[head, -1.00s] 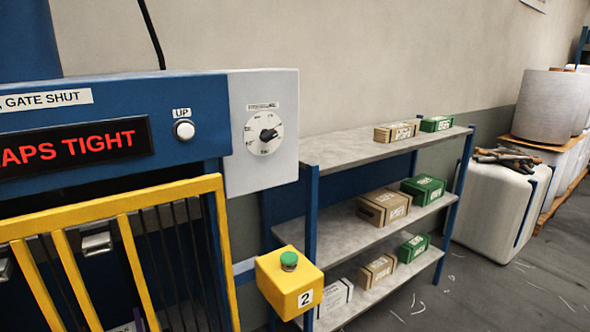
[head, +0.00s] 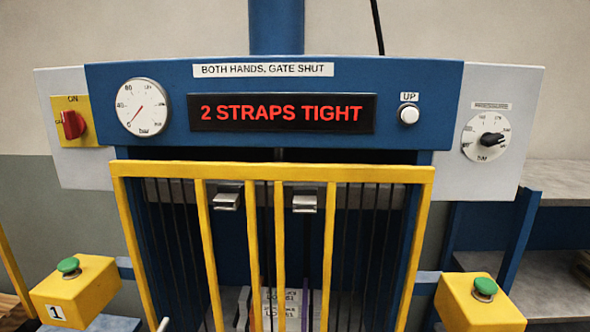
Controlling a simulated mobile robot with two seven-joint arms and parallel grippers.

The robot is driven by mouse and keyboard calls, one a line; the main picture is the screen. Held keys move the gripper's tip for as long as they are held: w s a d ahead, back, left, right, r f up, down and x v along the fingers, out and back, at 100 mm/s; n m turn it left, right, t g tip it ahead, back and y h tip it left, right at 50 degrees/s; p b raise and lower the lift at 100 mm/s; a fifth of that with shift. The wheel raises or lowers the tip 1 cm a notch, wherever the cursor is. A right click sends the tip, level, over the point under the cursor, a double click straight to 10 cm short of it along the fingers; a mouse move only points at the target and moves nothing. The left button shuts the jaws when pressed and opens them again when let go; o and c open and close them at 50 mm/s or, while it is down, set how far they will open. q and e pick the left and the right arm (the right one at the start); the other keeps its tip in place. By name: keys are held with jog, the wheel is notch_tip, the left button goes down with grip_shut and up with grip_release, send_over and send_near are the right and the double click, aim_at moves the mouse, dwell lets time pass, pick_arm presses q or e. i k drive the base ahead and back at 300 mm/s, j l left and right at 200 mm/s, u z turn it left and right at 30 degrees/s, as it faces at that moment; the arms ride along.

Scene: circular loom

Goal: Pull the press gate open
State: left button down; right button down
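The press gate (head: 270,171) is a yellow barred frame across the front of the blue press (head: 420,82). It looks shut against the opening. A pale rod end, perhaps its handle (head: 163,324), shows at the bottom left of the gate. Behind the bars are two metal clips (head: 227,199) and dark vertical straps or rods. Something with a white printed label (head: 285,300) lies low inside. The display (head: 281,113) reads "2 STRAPS TIGHT". Neither of my grippers is in view.
Yellow boxes with green buttons stand left (head: 75,291) and right (head: 480,302) of the gate. The panel carries a red switch (head: 70,124), a gauge (head: 142,107), a white UP button (head: 408,115) and a dial (head: 486,136). Grey shelves (head: 560,181) stand at the right.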

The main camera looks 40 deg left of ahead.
aim_at(331, 173)
jog(key=u, duration=1.5)
jog(key=i+l+z, duration=0.2)
jog(key=k+j, duration=0.05)
jog(key=k, duration=0.05)
